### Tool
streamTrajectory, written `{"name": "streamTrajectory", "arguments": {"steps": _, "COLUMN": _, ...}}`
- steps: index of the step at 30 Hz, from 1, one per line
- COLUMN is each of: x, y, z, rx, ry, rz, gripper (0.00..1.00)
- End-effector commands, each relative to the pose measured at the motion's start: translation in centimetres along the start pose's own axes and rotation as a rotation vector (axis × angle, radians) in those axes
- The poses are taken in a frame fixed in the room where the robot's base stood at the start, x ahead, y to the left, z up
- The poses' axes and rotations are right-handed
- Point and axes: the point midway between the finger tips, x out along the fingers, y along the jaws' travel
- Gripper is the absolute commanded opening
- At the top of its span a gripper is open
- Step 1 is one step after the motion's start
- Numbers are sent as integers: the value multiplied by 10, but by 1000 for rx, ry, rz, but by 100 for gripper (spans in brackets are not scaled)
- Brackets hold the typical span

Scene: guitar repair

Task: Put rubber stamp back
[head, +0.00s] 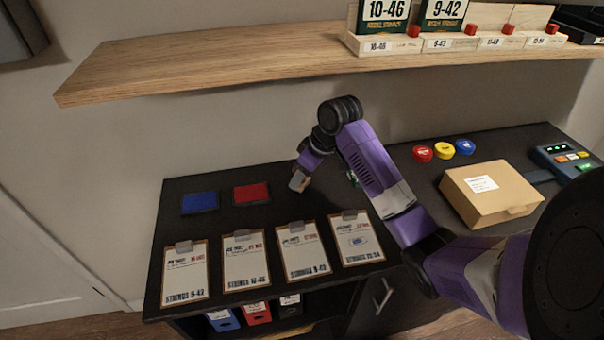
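My gripper (299,180) is over the dark bench top, to the right of the red ink pad (252,193) and behind the clipboards. It is small and seen from the side, so I cannot make out its fingers or whether it holds anything. No rubber stamp can be clearly identified. A small dark and greenish item (352,178) shows just left of my forearm, mostly hidden by it; I cannot tell what it is. A blue ink pad (199,202) lies left of the red one.
Several clipboards (246,262) line the bench's front edge. Red (422,153), yellow (444,150) and blue (465,147) round items, a cardboard box (489,194) and a keypad device (562,160) are at the right. A wooden shelf (220,65) overhangs the back.

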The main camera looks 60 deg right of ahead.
Motion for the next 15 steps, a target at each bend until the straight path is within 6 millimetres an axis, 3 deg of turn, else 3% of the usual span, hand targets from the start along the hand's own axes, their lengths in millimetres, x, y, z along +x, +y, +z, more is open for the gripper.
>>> {"name": "streamTrajectory", "arguments": {"steps": 11, "x": 4, "y": 1, "z": 1, "rx": 0, "ry": 1, "rz": 1, "gripper": 24}}
{"name": "streamTrajectory", "arguments": {"steps": 12, "x": 3, "y": 1, "z": 0, "rx": 0, "ry": 1, "rz": 1, "gripper": 56}}
{"name": "streamTrajectory", "arguments": {"steps": 15, "x": 3, "y": 1, "z": 0, "rx": 0, "ry": 1, "rz": 1, "gripper": 72}}
